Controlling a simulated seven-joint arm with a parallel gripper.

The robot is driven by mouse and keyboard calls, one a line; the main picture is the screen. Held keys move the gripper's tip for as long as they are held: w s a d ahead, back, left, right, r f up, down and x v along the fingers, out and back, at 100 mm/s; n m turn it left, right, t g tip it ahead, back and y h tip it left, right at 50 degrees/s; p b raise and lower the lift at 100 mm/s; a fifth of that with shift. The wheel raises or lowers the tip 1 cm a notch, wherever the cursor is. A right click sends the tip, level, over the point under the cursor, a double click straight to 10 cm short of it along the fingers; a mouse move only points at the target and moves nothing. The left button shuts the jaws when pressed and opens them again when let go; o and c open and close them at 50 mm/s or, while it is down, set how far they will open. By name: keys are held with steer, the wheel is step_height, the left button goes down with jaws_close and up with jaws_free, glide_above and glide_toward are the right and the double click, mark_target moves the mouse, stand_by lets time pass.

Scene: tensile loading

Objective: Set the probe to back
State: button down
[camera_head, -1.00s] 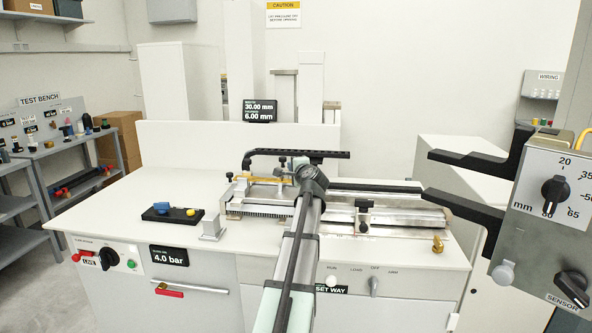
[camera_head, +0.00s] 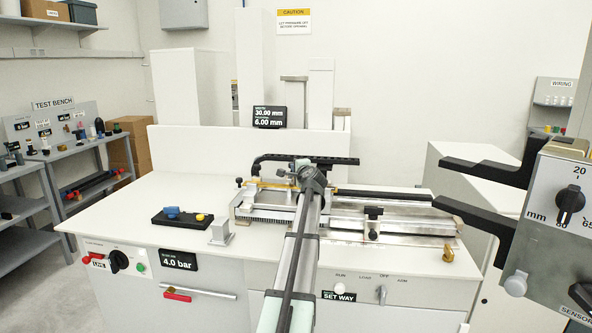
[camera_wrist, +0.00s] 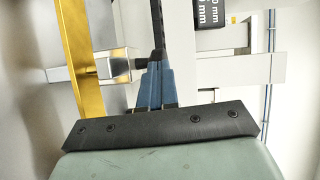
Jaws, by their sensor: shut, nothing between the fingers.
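No part labelled as a probe can be picked out. A grey control box (camera_head: 545,235) at the right edge carries a mm dial (camera_head: 570,205) and two black prongs pointing left. A black knob (camera_head: 581,296) by the word SENSOR is cut off at the lower right corner; its setting cannot be read. My gripper (camera_head: 312,176) is over the bench fixture, left of the box and apart from it. In the wrist view its blue fingers (camera_wrist: 155,82) are together and empty, with a yellow bar (camera_wrist: 80,55) to their left.
The metal fixture (camera_head: 385,215) with a black handle bar (camera_head: 335,160) lies across the white bench (camera_head: 150,195). A display (camera_head: 269,117) stands behind. The bench's left front is mostly clear.

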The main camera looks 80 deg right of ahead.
steer(key=d, duration=0.7)
steer(key=shift+d, duration=0.35)
steer(key=shift+r, duration=0.1)
steer(key=v, duration=1.4)
steer(key=shift+a, duration=0.2)
